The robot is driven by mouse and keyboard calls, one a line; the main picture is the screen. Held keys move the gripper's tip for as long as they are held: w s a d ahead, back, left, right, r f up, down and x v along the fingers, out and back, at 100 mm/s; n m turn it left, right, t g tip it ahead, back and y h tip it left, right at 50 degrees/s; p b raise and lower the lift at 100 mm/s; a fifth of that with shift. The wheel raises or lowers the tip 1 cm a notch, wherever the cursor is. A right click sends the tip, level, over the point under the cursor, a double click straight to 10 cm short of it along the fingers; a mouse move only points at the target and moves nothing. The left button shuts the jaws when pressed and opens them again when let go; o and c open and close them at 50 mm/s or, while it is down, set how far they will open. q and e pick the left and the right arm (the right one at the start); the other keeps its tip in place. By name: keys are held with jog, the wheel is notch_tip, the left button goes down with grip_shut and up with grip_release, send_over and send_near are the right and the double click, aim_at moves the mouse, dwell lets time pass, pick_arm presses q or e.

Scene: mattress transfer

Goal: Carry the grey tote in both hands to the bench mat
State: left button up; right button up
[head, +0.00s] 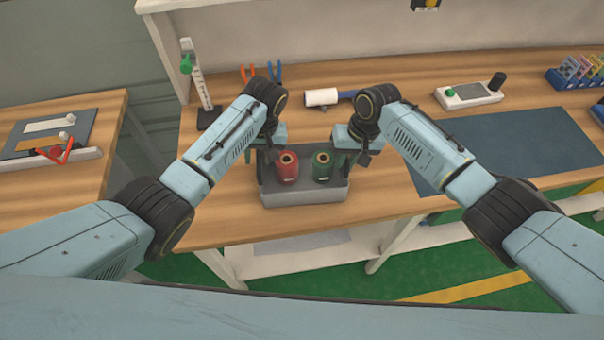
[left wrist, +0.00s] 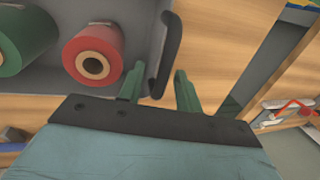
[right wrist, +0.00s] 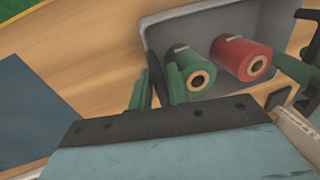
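The grey tote (head: 305,196) stands upright on the wooden bench, with a red spool (head: 287,167) and a green spool (head: 322,167) inside. My left gripper (head: 264,152) is at its left end; in the left wrist view its fingers (left wrist: 158,88) are apart, with the dark tote handle (left wrist: 170,48) between them. My right gripper (head: 350,158) is at the right end; in the right wrist view its fingers (right wrist: 157,88) stand apart, straddling that end of the tote. The handle there is mostly hidden. The dark blue bench mat (head: 525,150) lies flat to the right, empty.
A white roll (head: 321,97) lies behind the tote. A stand with a green knob (head: 207,115) is at the left, and a control box (head: 469,95) is behind the mat. A blue rack (head: 575,73) is at the far right. Bare bench lies between tote and mat.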

pick_arm(q)
jog(key=c, duration=0.4)
pick_arm(e)
grip_shut()
pick_arm(q)
grip_shut()
jog(key=shift+w+r, duration=0.1)
jog(key=shift+r, duration=0.1)
pick_arm(e)
jog(key=shift+w+r, duration=0.1)
jog(key=shift+r, duration=0.1)
